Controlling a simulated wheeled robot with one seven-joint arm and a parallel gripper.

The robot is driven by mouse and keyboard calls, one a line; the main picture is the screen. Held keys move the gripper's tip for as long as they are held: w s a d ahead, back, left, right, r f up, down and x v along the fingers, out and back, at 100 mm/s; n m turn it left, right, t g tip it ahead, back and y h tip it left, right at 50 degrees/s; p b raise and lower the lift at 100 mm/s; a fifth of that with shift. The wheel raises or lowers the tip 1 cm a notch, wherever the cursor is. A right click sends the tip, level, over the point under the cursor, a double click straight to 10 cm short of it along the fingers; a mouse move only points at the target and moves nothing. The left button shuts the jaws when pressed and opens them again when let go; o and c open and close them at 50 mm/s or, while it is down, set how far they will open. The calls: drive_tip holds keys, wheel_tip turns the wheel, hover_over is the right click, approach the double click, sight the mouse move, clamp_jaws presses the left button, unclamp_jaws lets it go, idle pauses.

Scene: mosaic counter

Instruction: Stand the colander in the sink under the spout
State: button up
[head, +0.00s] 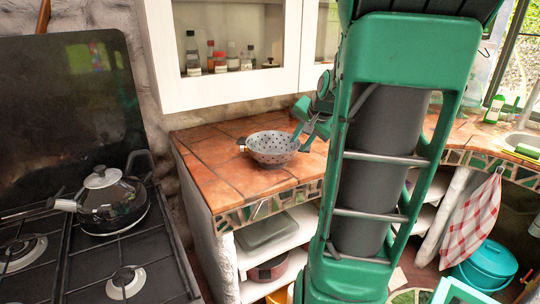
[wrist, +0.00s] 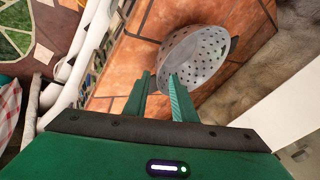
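The colander (head: 271,147) is a grey-white bowl with dark holes, upright on the tiled counter (head: 205,150). A dark handle shows on its left side. My gripper (head: 299,134) is at the colander's right rim in the head view. In the wrist view the colander (wrist: 194,58) lies just beyond my fingertips (wrist: 159,76). The fingers stand apart with tile visible between them; the near rim is close to the tips, and I cannot tell if they touch it. The sink (head: 522,141) shows only in part at the far right edge; the spout (head: 532,100) rises above it.
A white cabinet (head: 230,87) with bottles hangs above the counter. A green bottle (head: 494,109) stands near the sink. A checked towel (head: 473,215) hangs below the counter. The counter around the colander is clear.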

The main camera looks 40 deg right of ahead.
drive_tip(key=x, duration=1)
drive_tip(key=shift+w+d+f, duration=0.2)
clamp_jaws()
